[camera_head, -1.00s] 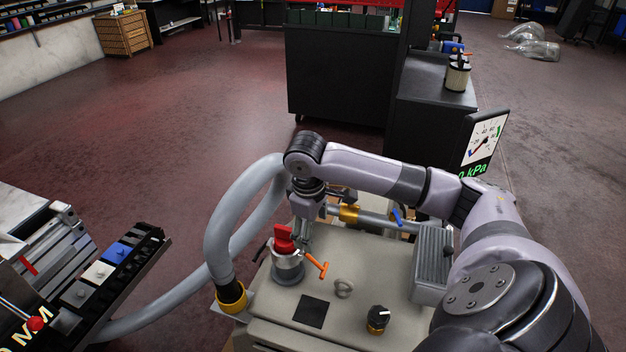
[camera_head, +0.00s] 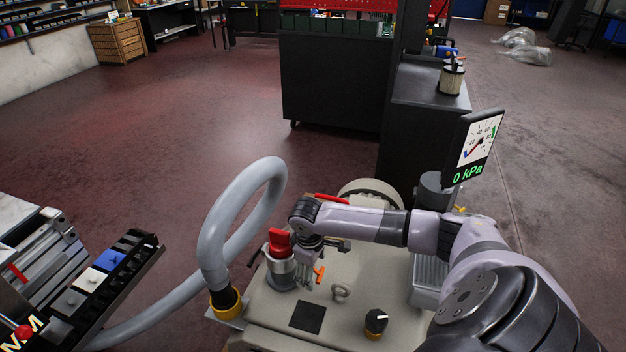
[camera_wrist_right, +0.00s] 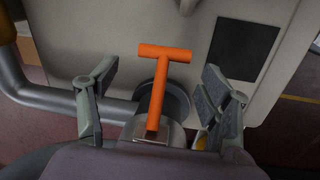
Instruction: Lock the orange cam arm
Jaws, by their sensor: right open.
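The orange cam arm (camera_head: 319,274) is a T-shaped lever on the right side of a silver coupling (camera_head: 281,268) with a red top (camera_head: 279,242), which stands on the beige machine. In the right wrist view the orange arm (camera_wrist_right: 160,85) lies between the fingers, apart from both. My right gripper (camera_wrist_right: 160,100) is open around it; in the head view the gripper (camera_head: 307,280) points down right beside the coupling. A dark arm (camera_head: 256,256) sticks out on the coupling's left side. My left gripper is not in view.
A ring bolt (camera_head: 341,291), a black square (camera_head: 307,316) and a black knob (camera_head: 375,323) are on the machine's top. A grey hose (camera_head: 215,240) loops at the left. A gauge panel (camera_head: 476,147) reads 0 kPa. A rack of blocks (camera_head: 105,275) stands at the far left.

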